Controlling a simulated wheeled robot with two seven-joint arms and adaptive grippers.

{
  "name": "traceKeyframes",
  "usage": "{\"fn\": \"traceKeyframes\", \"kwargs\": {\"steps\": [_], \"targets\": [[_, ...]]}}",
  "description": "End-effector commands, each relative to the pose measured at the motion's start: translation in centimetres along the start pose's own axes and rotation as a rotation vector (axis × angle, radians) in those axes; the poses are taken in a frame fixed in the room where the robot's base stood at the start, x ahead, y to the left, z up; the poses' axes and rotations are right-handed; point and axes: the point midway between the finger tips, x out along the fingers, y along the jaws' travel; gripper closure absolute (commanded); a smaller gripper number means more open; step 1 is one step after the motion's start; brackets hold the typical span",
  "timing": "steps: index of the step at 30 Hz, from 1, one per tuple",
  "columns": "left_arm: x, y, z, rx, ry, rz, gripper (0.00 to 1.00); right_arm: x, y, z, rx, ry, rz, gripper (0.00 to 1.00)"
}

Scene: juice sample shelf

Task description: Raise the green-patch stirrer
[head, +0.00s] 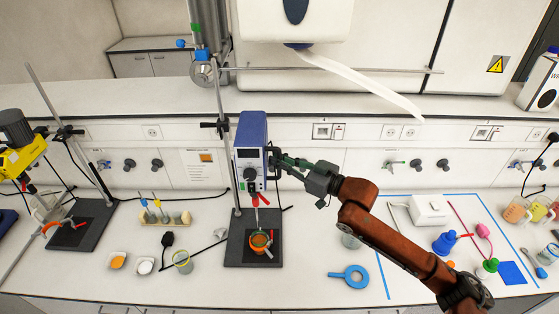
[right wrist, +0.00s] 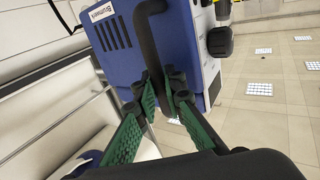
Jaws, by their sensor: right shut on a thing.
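A blue-and-white stirrer (head: 251,140) is mounted on an upright stand near the middle of the bench. A small greenish mark seems to show low on its front, too small to be sure. Its shaft reaches down into a small orange-and-green vessel (head: 260,242) on the dark stand base (head: 236,256). My right gripper (head: 279,161) is at the stirrer's right side, shut on its black handle. In the right wrist view the green finger pads of my right gripper (right wrist: 165,82) are on either side of the handle (right wrist: 146,45), beside the blue housing (right wrist: 125,35). My left gripper is not in view.
A yellow stirrer (head: 22,158) on another stand is at the left. A tube rack (head: 165,219) and small dishes lie between the stands. Bottles and a white box (head: 429,210) stand at the right. A long rod crosses above.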

Motion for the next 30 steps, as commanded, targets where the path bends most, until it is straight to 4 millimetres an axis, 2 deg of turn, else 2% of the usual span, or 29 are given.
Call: {"fn": "traceKeyframes", "kwargs": {"steps": [1, 4, 5, 8, 19, 23, 30], "targets": [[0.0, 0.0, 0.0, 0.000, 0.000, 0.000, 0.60, -0.1, 0.1, -1.1, -0.009, 0.017, 0.001, 1.00], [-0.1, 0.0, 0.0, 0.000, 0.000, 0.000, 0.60, -0.1, 0.1, -1.1, -0.010, 0.018, 0.001, 1.00], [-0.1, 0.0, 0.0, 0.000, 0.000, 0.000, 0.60, -0.1, 0.1, -1.2, -0.010, 0.019, 0.001, 0.90], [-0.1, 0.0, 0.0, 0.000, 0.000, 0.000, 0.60, -0.1, 0.1, -1.1, -0.010, 0.016, 0.001, 0.83], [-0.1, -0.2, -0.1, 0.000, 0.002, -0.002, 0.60, -0.6, 0.1, -0.5, -0.005, 0.008, 0.002, 0.83], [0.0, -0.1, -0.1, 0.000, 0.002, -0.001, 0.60, -2.4, 0.2, -0.5, -0.007, 0.007, 0.003, 0.83], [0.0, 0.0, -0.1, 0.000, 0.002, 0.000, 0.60, -7.5, 0.2, -0.4, -0.008, 0.006, 0.005, 0.83]]}}
